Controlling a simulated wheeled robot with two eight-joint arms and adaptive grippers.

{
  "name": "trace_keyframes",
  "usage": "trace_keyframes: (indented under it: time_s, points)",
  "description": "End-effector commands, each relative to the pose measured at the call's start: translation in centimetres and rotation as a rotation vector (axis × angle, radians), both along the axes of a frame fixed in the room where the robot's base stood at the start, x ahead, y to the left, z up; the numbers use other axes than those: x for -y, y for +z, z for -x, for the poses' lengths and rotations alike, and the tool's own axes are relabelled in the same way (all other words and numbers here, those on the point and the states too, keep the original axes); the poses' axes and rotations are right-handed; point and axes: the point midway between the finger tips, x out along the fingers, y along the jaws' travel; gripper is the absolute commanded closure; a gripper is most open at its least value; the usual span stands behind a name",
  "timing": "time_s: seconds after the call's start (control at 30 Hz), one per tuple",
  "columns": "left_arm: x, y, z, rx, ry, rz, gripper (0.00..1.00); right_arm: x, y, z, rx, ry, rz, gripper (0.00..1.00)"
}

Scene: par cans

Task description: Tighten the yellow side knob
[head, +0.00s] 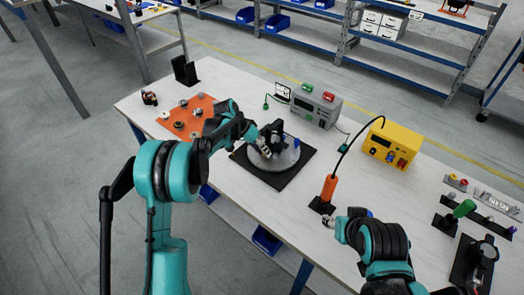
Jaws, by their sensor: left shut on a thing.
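A small dark par can (273,132) stands on a round grey plate (289,158) on a black mat (277,182) at the middle of the bench. My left gripper (264,149) reaches in from the left and is shut at the can's near left side. The yellow side knob does not show; the fingers cover the spot where they close. My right gripper (328,221) is near the bench's front edge, beside the black base of an orange-handled tool (328,189). It is too small to tell whether its jaws are open.
An orange mat (200,104) with several small parts lies left of the can. A grey meter (316,107) and a yellow power unit (391,146) stand behind. A green-handled tool (463,210) stands at the right. Bare bench (240,84) shows at the back left.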

Motion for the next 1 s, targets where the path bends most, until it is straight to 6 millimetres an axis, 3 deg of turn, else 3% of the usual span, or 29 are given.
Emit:
trace_keyframes:
  time_s: [0.5,1.0]
  points:
    - [0.52,0.20,0.41,0.153,-0.003,-0.209,1.00,0.00,0.93,0.00,0.000,0.000,0.000,0.52]
    - [0.92,0.00,0.68,0.332,-0.002,-0.454,1.00,0.00,0.62,0.00,0.000,0.000,0.000,0.52]
